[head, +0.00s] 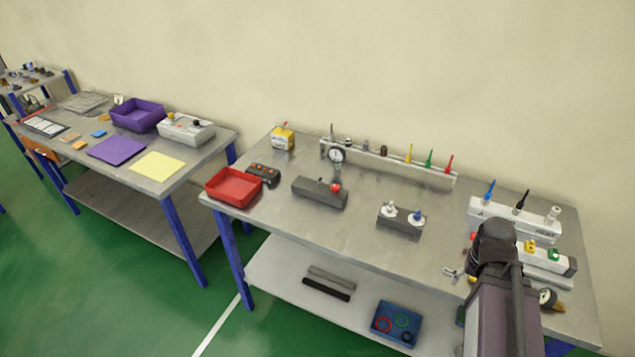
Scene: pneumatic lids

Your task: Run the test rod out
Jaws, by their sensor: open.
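A white panel (481,210) stands at the back right of the bench, with lettering that looks like "TEST" near its right end. On top are a blue lever (489,190), a black lever (521,200) and a pale knob (553,214). In front of it lies a pale cylinder-like body (545,264) with a grey end block (570,267), a yellow fitting (530,246) and a green fitting (553,255). I cannot make out a test rod; my arm hides the body's left part. My gripper is not visible; only my dark arm links show.
A gauge (547,297) sits right of my arm and a small silver part (452,271) left of it. A block with two knobs (400,222), a grey box with a red knob (320,192) and a red tray (232,187) stand further left. The middle front is clear.

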